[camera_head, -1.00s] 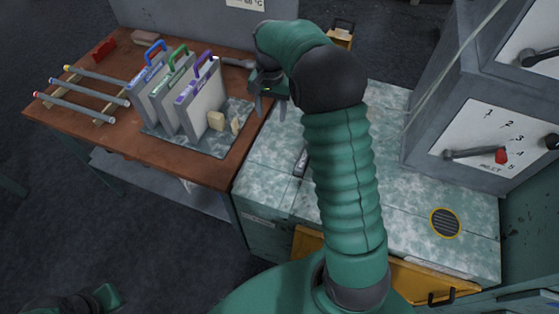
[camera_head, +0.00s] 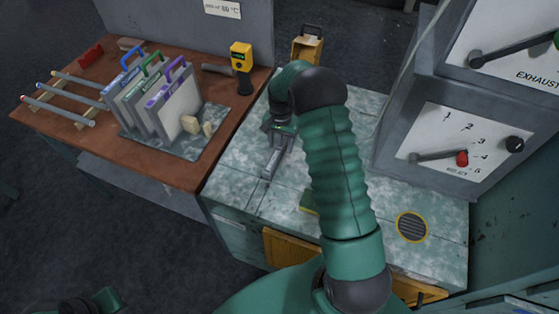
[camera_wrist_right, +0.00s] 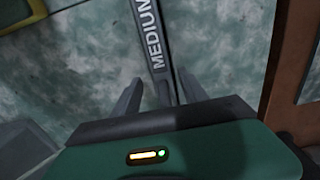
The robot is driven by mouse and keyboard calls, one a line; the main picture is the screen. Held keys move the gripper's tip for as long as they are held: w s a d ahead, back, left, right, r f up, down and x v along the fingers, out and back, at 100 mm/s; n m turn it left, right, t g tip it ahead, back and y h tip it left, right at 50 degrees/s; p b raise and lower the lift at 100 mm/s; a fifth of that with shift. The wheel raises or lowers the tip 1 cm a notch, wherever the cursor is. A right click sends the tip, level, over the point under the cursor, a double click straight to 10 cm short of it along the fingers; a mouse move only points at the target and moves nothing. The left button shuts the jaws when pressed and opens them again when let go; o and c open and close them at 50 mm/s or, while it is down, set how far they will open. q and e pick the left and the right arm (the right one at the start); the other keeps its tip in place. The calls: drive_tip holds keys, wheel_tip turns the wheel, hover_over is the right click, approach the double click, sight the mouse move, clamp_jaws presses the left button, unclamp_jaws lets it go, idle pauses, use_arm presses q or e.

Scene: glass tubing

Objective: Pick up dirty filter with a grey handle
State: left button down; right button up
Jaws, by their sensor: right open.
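My right gripper (camera_head: 270,165) is over the pale green mottled bench top, with its fingers pointing down. In the right wrist view its open fingers (camera_wrist_right: 160,92) lie either side of a long grey bar (camera_wrist_right: 158,45) marked "MEDIUM". The bar's near end is between the fingers, and I see no closed grip on it. It looks like a grey handle, but the filter's body and any dirt on it cannot be seen. Part of my left arm (camera_head: 105,298) shows at the bottom left; its fingers cannot be made out.
Filters with blue, green and purple handles (camera_head: 160,103) stand upright on a mat on the brown table (camera_head: 190,168). Thin rods (camera_head: 60,108) lie to their left. A yellow handheld device (camera_head: 241,58) stands behind. A grey cabinet with dials (camera_head: 455,150) bounds the right side.

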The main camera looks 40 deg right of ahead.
drive_tip(key=shift+w+d+f, duration=0.1)
drive_tip(key=shift+d+f, duration=0.1)
drive_tip(key=shift+f, duration=0.25)
drive_tip(key=shift+w+d+f, duration=0.1)
drive_tip(key=shift+d+f, duration=0.1)
drive_tip(key=shift+f, duration=0.2)
drive_tip(key=shift+a+r, duration=0.15)
drive_tip(key=shift+a, duration=0.3)
drive_tip(key=shift+c, duration=0.5)
drive_tip(key=shift+a, duration=0.25)
drive_tip(key=shift+c, duration=1.1)
drive_tip(key=shift+w+a+r, duration=0.1)
drive_tip(key=c, duration=0.5)
drive_tip(key=shift+c, duration=1.2)
drive_tip(key=shift+d, duration=0.4)
clamp_jaws()
drive_tip(key=shift+a, duration=0.1)
